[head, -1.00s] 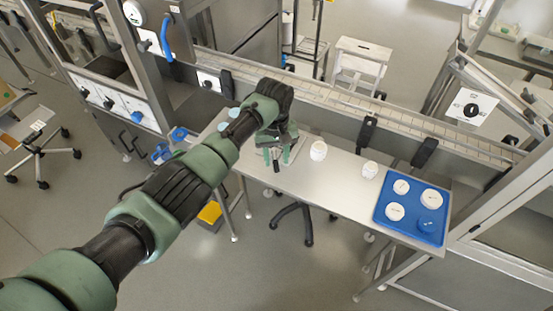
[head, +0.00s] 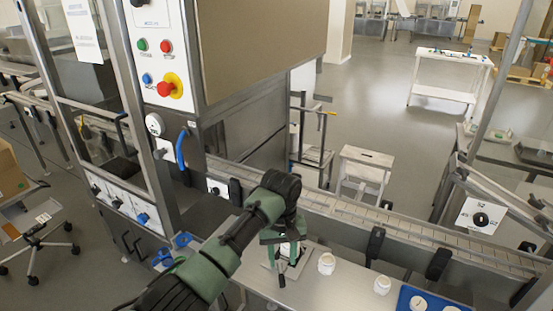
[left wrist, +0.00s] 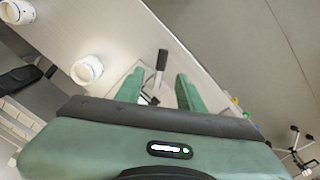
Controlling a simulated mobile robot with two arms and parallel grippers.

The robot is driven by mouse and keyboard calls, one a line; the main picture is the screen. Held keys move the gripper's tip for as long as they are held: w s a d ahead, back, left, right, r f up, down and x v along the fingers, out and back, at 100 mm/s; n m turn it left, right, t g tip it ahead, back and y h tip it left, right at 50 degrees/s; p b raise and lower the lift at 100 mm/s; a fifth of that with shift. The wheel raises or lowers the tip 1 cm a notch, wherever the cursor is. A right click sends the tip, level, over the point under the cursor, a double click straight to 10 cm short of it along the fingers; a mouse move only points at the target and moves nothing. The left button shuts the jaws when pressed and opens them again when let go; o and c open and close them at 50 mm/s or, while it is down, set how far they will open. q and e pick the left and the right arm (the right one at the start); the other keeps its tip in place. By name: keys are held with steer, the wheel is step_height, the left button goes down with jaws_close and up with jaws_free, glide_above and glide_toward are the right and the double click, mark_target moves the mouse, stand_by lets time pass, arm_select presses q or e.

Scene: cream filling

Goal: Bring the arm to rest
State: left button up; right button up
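My left gripper (head: 284,258) hangs above the left part of the metal table (head: 345,284). In the left wrist view its two green fingers (left wrist: 159,88) are spread apart with nothing clearly held between them. A dark-handled tool (left wrist: 161,62) lies beyond and between the fingertips on a pale plate; its handle (head: 282,281) also shows below the gripper in the head view. I cannot tell how far above it the fingers are. My right gripper is not in view.
Two white jars, a nearer one (head: 327,264) and another (head: 382,286), stand right of the gripper. A blue tray (head: 403,300) with white containers is cut off at the bottom edge. A conveyor (head: 345,215) runs behind the table; a tall machine cabinet (head: 165,60) stands at left.

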arm_select(q)
steer(key=s+a+f+m+t+h, duration=0.1)
steer(key=s+a+f, duration=0.2)
steer(key=s+f, duration=0.4)
steer(key=s+a+f+m+h, duration=0.15)
steer(key=s+a+f, duration=0.3)
steer(key=s, duration=0.45)
steer(key=s+a+r+t+y, duration=0.1)
steer(key=s+a+r, duration=0.1)
steer(key=s+a, duration=0.65)
steer(key=s+a+r+t+y, duration=0.2)
steer(key=s+a, duration=0.5)
steer(key=s, duration=0.2)
step_height(320, 180, down, 29)
steer(key=g+b, duration=0.2)
steer(key=b, duration=0.1)
steer(key=s+a+f+m+g+b, duration=0.1)
steer(key=s+a+f+b, duration=0.1)
steer(key=s+f, duration=1.5)
steer(key=shift+s+a+f, duration=0.4)
steer(key=shift+a+f, duration=0.05)
steer(key=shift+f, duration=0.4)
